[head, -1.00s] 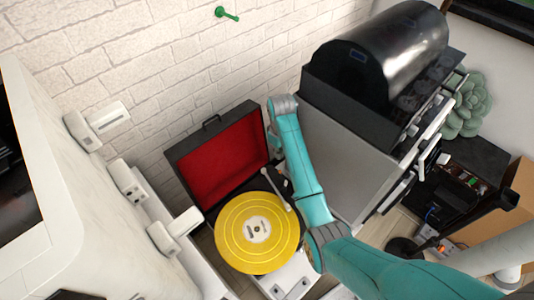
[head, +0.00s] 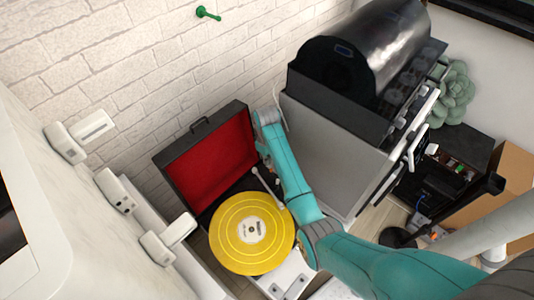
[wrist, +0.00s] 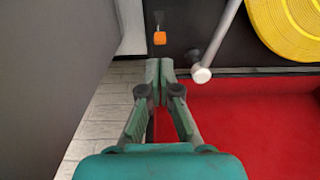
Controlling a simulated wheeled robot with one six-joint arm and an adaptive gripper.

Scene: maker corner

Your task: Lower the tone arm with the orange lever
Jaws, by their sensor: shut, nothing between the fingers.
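The orange lever (wrist: 159,38) is a small block on the dark deck of the record player, seen in the wrist view just beyond my fingertips. My gripper (wrist: 160,68) is shut and empty, with its tips pointing at the lever. A small gap shows between them in the picture; I cannot tell the height difference. The pale tone arm (wrist: 217,45) lies right of the lever, its round end near the red lid. In the head view the tone arm (head: 266,184) slants beside the yellow record (head: 252,232). There the lever and my fingers are hidden behind my arm.
The player's open red lid (head: 208,160) stands against the white brick wall. A grey cabinet with a black drum-shaped machine (head: 365,50) stands close on the right. White units with switches (head: 115,190) stand on the left. A green peg (head: 208,13) sticks out of the wall.

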